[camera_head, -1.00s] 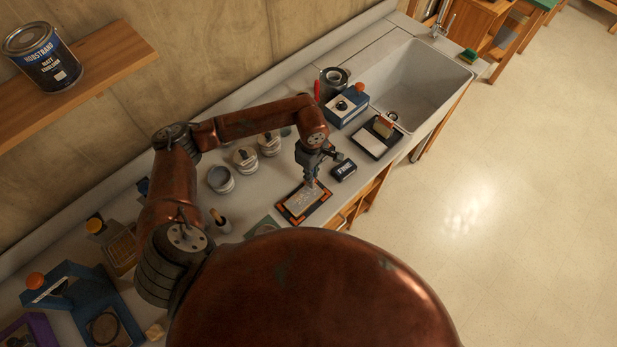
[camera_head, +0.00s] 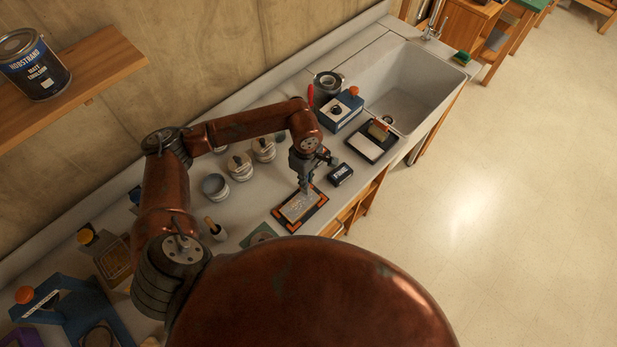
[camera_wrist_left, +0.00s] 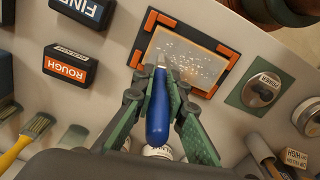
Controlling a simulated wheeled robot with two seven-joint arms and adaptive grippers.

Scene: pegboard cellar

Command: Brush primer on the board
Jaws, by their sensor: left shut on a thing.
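The board (camera_head: 298,209) lies flat on the bench in a dark frame with orange corners. The wrist view shows its grey-tan face (camera_wrist_left: 205,62) scattered with pale specks. My left gripper (camera_head: 305,188) is over it, fingers pointing down. In the left wrist view the gripper (camera_wrist_left: 159,80) is shut on a blue-handled tool (camera_wrist_left: 158,118). The tool's narrow grey tip is at the board's near edge; I cannot tell if it touches. Brushes, one with a yellow handle (camera_wrist_left: 22,143), lie at the wrist view's left. An open pot (camera_head: 215,187) stands behind the board. My right gripper is out of view.
Blocks marked FINE (camera_wrist_left: 85,10) and ROUGH (camera_wrist_left: 68,66) stand beside the board. Two lidded jars (camera_head: 264,150) stand near the wall. A black tray (camera_head: 362,153), a blue box with an orange knob (camera_head: 341,112) and a sink (camera_head: 412,80) are farther right.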

